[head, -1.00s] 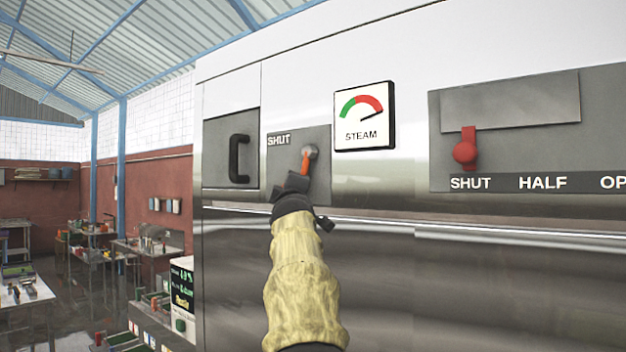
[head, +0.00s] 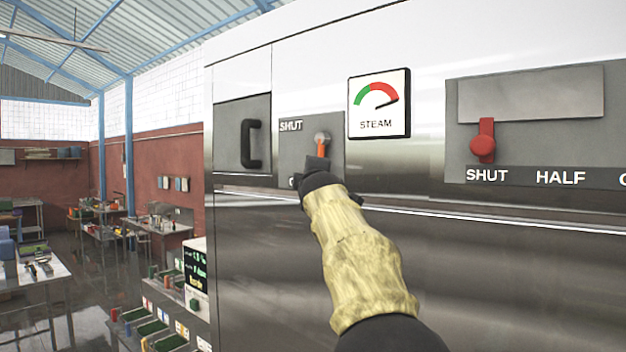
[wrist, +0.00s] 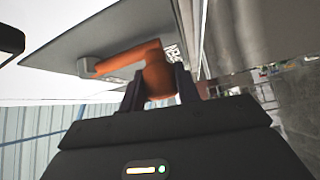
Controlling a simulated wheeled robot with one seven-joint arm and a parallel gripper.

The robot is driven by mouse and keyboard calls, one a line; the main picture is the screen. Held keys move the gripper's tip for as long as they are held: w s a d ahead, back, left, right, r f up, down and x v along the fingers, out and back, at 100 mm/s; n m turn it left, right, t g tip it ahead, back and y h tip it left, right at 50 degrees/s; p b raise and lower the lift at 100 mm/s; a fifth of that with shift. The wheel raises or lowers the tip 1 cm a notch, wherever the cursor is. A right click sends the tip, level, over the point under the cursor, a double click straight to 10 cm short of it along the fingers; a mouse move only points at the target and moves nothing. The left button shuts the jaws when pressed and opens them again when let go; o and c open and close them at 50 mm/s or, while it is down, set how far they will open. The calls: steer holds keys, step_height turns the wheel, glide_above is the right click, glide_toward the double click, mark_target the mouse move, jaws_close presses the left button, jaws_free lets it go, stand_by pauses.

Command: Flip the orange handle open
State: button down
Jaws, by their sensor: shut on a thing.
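The orange handle (head: 321,149) hangs almost straight down from a grey round pivot on a grey plate (head: 333,125). The plate reads SHUT at its upper left, and a partly hidden letter shows at its lower left. My gripper (head: 317,163) is just below the pivot and covers the handle's lower end. In the wrist view the orange handle (wrist: 128,60) runs from its grey pivot to a rounded end. That end sits between the two dark fingers of my gripper (wrist: 160,88), which is shut on it.
A STEAM gauge (head: 378,104) is right of the plate, with its needle at the red end. Further right a red knob (head: 483,148) hangs above SHUT. A black pull handle (head: 250,144) is on the left. A ledge (head: 450,215) runs below.

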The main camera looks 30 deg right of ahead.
steer(key=shift+f, duration=0.1)
steer(key=c, duration=1.5)
jaws_free()
steer(key=o, duration=0.5)
steer(key=shift+w+a, duration=0.2)
steer(key=shift+c, duration=0.2)
steer(key=shift+s+d, duration=0.25)
steer(key=shift+s, duration=0.3)
steer(key=b+v, duration=1)
steer(key=v, duration=0.7)
steer(key=shift+a, duration=0.25)
steer(key=shift+w, duration=0.1)
steer(key=shift+w, duration=0.1)
